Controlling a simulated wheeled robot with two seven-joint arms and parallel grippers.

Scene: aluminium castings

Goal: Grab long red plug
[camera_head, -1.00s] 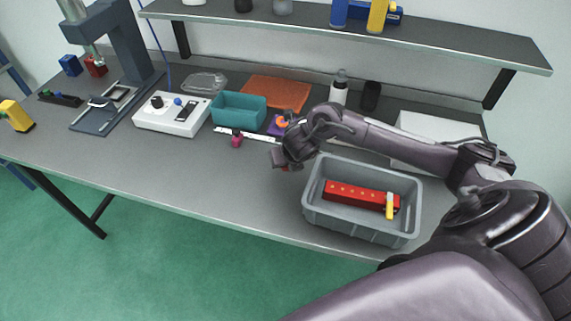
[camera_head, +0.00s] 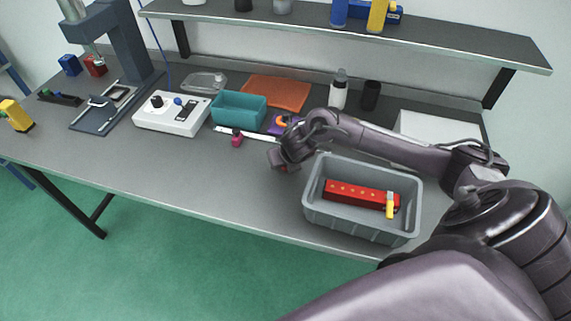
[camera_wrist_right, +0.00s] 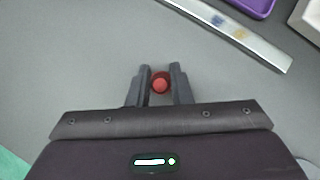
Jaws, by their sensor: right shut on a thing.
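In the right wrist view, my right gripper (camera_wrist_right: 160,86) is shut on the long red plug (camera_wrist_right: 160,83). Only the plug's round red end shows between the two fingers, so its length is hidden. In the head view, my right gripper (camera_head: 279,160) is over the bench just left of the grey crate, and the plug is hard to make out there. My left gripper is in neither view.
The grey crate (camera_head: 337,220) holds a red block (camera_head: 350,192) and a yellow-handled piece (camera_head: 390,205). A metal ruler (camera_head: 258,137), a pink-red piece (camera_head: 237,139), a teal bin (camera_head: 239,110) and a white control box (camera_head: 160,122) stand behind. The front bench left of the gripper is clear.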

